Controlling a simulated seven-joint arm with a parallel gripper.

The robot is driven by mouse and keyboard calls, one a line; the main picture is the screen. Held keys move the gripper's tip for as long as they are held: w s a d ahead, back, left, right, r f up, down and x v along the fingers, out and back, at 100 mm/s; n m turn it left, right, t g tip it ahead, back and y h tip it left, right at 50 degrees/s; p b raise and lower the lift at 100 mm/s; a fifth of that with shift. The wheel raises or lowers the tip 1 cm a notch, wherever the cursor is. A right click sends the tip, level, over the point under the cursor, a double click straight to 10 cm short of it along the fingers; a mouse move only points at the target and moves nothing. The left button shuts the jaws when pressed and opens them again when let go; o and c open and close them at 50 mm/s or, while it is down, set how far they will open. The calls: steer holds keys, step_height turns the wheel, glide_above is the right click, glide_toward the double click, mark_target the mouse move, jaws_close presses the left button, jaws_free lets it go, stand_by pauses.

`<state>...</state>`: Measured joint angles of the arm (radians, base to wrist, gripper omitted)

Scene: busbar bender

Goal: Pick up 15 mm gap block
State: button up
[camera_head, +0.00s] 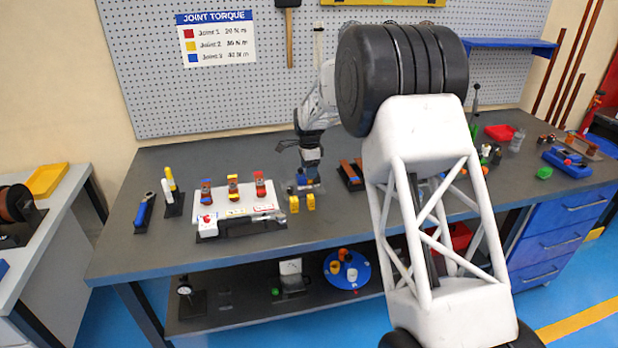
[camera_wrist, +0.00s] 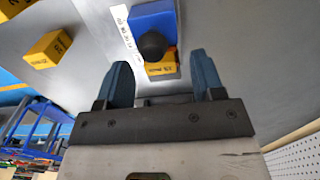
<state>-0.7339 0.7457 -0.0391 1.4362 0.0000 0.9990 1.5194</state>
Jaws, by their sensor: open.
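In the wrist view, a yellow block (camera_wrist: 160,68) with small dark print lies just beyond and between my fingertips. A blue block (camera_wrist: 150,20) with a black round knob (camera_wrist: 152,45) adjoins it and partly covers it. The print is too small to read for certain, so I cannot tell which block is the 15 mm one. A second yellow block (camera_wrist: 48,49) stands apart to the left, and a third (camera_wrist: 12,8) is cut by the corner. My gripper (camera_wrist: 160,70) is open and empty, its blue fingers apart. In the head view my gripper (camera_head: 306,186) is low over the bench behind two yellow blocks (camera_head: 295,204) (camera_head: 310,202).
A white fixture (camera_head: 236,208) with red and yellow clamps stands close left of the gripper on the grey bench (camera_head: 145,165). A dark tray with orange-brown bars (camera_head: 350,172) is close right. The pegboard (camera_head: 280,90) rises behind. My own arm hides the bench's middle.

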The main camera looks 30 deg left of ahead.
steer(key=shift+c, duration=0.3)
steer(key=c, duration=1)
steer(key=shift+r, duration=0.2)
step_height(320, 180, up, 10)
steer(key=shift+f, duration=0.15)
stand_by(0.6)
